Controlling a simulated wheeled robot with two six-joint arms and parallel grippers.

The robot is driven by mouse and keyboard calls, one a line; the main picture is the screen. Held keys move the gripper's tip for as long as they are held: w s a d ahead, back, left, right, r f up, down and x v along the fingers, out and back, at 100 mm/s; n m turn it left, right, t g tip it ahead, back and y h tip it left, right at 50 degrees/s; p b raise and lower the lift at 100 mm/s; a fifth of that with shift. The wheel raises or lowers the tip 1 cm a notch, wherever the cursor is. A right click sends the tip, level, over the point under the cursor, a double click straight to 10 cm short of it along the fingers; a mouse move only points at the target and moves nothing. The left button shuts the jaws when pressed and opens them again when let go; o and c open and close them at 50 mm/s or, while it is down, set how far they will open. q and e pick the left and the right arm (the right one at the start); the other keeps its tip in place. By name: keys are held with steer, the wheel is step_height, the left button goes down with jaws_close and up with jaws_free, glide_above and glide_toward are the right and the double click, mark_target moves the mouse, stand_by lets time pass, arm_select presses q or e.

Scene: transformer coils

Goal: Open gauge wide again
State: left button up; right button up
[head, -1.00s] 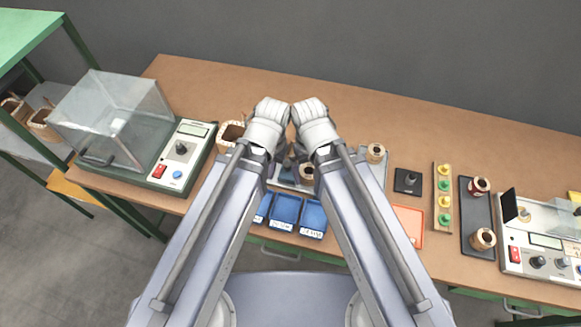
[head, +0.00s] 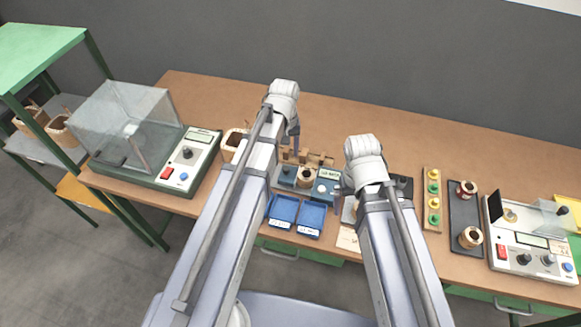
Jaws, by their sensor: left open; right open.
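The gauge (head: 326,188) stands in the middle of the bench, a grey-blue device with a small display. A brown coil (head: 304,176) shows at its middle; I cannot tell whether the gauge's jaws touch it. My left gripper (head: 294,143) is open above the back left of the gauge, partly hidden by its white wrist. My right gripper (head: 365,165) is to the right of the gauge; its white wrist shows and hides its fingers. I see nothing held in either gripper.
A wooden rack (head: 318,157) stands behind the gauge. Blue trays (head: 312,219) lie in front. A clear-covered instrument (head: 190,180) stands left. A strip of yellow and green knobs (head: 433,174), a dark tray with coils (head: 463,215) and a tester (head: 526,262) stand right. The back of the bench is clear.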

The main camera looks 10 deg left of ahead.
mark_target(286, 168)
arm_select(q)
steer(key=shift+s+f+b, duration=0.1)
steer(key=shift+f+b, duration=0.45)
steer(key=shift+f, duration=0.1)
step_height(286, 168, down, 6)
steer(key=b, duration=0.6)
steer(key=shift+f, duration=0.2)
arm_select(e)
step_height(286, 168, down, 8)
steer(key=shift+r, duration=0.15)
arm_select(q)
steer(key=shift+c, duration=0.2)
arm_select(e)
steer(key=shift+r, duration=0.1)
arm_select(q)
jaws_close()
